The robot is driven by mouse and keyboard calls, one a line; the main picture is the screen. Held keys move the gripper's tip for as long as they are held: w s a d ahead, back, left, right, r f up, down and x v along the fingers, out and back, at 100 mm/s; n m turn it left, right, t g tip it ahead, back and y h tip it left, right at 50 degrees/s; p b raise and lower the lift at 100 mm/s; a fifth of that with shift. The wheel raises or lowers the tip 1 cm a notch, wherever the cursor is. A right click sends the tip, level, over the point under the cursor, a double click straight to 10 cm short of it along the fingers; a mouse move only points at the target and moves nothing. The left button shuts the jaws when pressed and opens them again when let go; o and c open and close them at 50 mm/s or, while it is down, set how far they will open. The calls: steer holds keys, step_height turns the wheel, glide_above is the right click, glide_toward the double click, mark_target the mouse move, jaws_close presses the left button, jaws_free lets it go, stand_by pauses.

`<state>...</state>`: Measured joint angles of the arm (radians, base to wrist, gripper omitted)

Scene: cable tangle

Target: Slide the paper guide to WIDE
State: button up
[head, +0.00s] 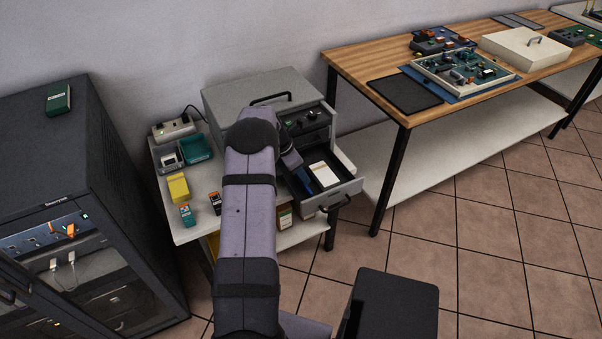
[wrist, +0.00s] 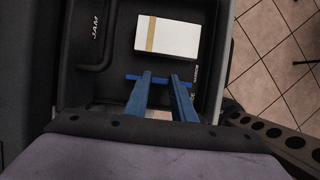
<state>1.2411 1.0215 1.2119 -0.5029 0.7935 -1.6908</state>
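The paper guide (wrist: 160,78) is a thin blue bar lying across the open dark tray (wrist: 118,60) in the wrist view. A white paper stack (wrist: 167,37) with a tan band lies beyond it; the stack also shows in the head view (head: 324,173). My gripper (wrist: 160,76) has two blue fingers, apart, reaching into the tray. Their tips are at or just above the guide's middle; I cannot tell whether they touch it. Nothing shows held between them. Small lettering by the guide's right end is too small to read.
The tray is pulled out of a grey printer (head: 265,90) on a white table. The tray walls stand close around my fingers. A lever marked JAM (wrist: 99,62) is at the left. A wooden workbench (head: 360,62) with electronics stands to the right, with open tiled floor in front.

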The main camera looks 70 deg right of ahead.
jaws_close()
steer(key=shift+w+a+p, duration=0.5)
steer(key=shift+w+a, duration=0.6)
steer(key=shift+w, duration=0.05)
steer(key=o, duration=0.7)
jaws_free()
steer(key=shift+r, duration=0.1)
steer(key=shift+b+v, duration=0.3)
steer(key=shift+v, duration=3.3)
